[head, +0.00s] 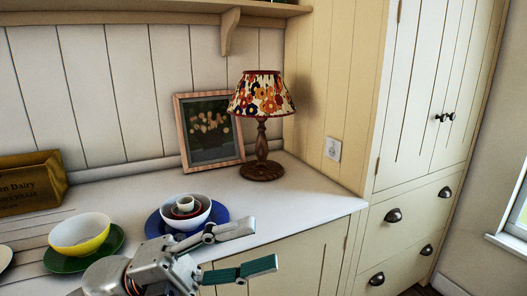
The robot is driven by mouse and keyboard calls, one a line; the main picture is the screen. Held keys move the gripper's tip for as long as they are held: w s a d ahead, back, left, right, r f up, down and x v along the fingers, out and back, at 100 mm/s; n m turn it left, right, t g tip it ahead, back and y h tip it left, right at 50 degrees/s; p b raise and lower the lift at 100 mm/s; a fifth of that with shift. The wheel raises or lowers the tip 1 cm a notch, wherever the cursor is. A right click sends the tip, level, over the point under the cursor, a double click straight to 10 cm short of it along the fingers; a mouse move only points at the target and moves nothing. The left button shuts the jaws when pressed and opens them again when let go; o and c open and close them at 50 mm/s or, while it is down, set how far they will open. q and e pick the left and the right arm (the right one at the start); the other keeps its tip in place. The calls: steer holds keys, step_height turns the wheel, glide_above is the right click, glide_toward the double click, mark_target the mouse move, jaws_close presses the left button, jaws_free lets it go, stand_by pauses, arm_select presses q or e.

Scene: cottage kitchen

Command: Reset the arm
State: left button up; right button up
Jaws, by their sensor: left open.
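My left gripper (262,247) is at the bottom centre of the head view, in front of the counter's front edge. Its two fingers are spread apart and nothing is between them. One finger reaches up to the right across the counter edge, and the other, with a green tip, lies lower. Part of my left arm shows at the bottom, left of the gripper. The gripper overlaps the front of a blue plate (220,213) in the picture; I cannot tell the gap between them. My right gripper is out of view.
The blue plate holds a stack of bowls (197,217). To its left, a yellow bowl (80,236) sits on a green plate (113,240). A lamp (262,132) and framed picture (210,152) stand behind. A wooden crate (30,186) is far left. The counter's right end (310,197) is clear.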

arm_select(q)
steer(key=w+a+f+n+t+y, duration=0.1)
steer(key=w+a+f+n+t, duration=0.1)
steer(key=w+f+n+t, duration=0.35)
steer(key=w+a+f+n+t+y, duration=0.1)
steer(key=w+a+f+n+t, duration=0.15)
steer(key=n+t, duration=0.6)
steer(key=w+a+f+n+t+y+p, duration=0.15)
steer(key=a+f+n+t+y, duration=0.35)
steer(key=f+n+y, duration=0.8)
steer(key=s+a+f+n+g+y, duration=0.1)
steer(key=s+f, duration=0.4)
steer(key=f, duration=0.5)
steer(key=s+a+f+n+g+y, duration=0.2)
steer(key=s+f, duration=0.4)
steer(key=f, duration=0.4)
steer(key=s+a+f+n+g+y, duration=0.2)
steer(key=s+a+f+n+g, duration=0.1)
steer(key=f, duration=0.7)
steer(key=s+a+g, duration=0.1)
steer(key=s+a, duration=0.1)
steer(key=s, duration=0.1)
steer(key=shift+a+f+n+g, duration=0.25)
steer(key=shift+n+g, duration=0.05)
steer(key=shift+g, duration=0.1)
